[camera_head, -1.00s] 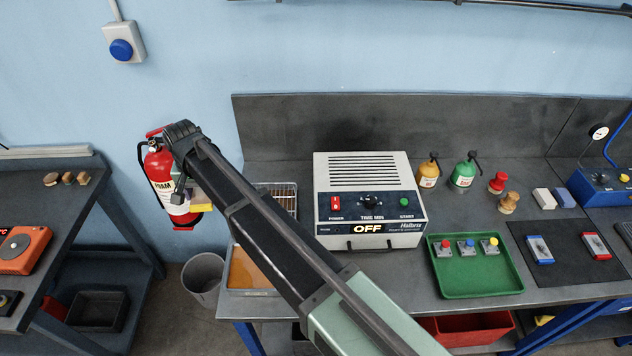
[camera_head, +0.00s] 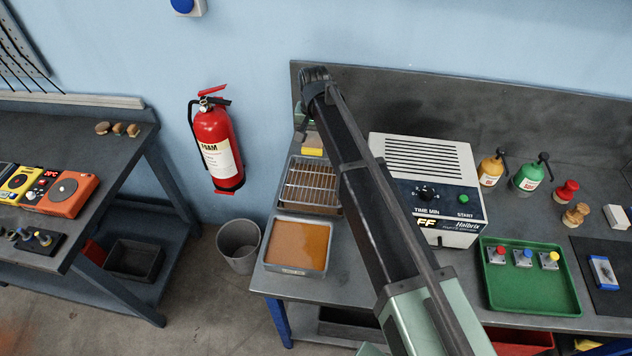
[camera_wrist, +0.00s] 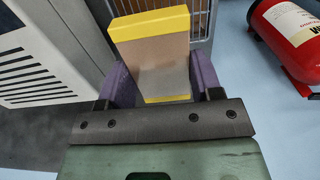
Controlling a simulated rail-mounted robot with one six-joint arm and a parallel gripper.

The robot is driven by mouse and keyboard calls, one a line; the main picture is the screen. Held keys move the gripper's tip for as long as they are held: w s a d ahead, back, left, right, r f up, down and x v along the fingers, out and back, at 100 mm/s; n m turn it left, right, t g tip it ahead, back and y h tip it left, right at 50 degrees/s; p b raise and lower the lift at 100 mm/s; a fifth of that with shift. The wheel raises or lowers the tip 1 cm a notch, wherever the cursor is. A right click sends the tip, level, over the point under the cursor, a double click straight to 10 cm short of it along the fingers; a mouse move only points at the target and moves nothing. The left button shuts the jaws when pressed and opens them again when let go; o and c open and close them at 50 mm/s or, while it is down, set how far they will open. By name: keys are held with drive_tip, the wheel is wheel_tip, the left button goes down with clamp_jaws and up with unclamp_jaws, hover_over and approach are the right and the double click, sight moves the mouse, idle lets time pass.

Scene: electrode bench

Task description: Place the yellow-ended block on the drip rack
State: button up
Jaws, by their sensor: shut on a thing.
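The yellow-ended block (camera_wrist: 152,58) is between the jaws of my gripper (camera_wrist: 157,88) in the wrist view. It has a tan body and yellow ends, and the purple finger pads touch its sides. In the head view only a small yellow part of the block (camera_head: 312,152) shows, and my arm hides most of the gripper. The drip rack (camera_head: 311,186) is a wire grid over a tray on the bench, left of the white machine. The block appears near the rack's far edge in the head view. In the wrist view part of the wire rack (camera_wrist: 198,25) shows beyond the block; their height gap is unclear.
The white machine (camera_head: 427,165) stands close to the right of the rack. A tray of orange-brown liquid (camera_head: 297,245) lies in front of the rack. A red extinguisher (camera_head: 217,148) hangs on the wall to the left. A green tray (camera_head: 530,290) sits further right.

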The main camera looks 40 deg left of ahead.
sight(315, 138)
wheel_tip(315, 138, down, 16)
drive_tip(key=b, duration=1.3)
drive_tip(key=shift+b, duration=0.3)
drive_tip(key=shift+r, duration=0.3)
drive_tip(key=shift+f, duration=0.2)
drive_tip(key=o, duration=1.4)
drive_tip(key=shift+o, duration=0.2)
drive_tip(key=shift+r, duration=0.1)
wheel_tip(315, 138, up, 12)
drive_tip(key=p, duration=1.2)
drive_tip(key=shift+r+p, duration=0.25)
drive_tip(key=shift+p, duration=0.1)
drive_tip(key=shift+f, duration=0.2)
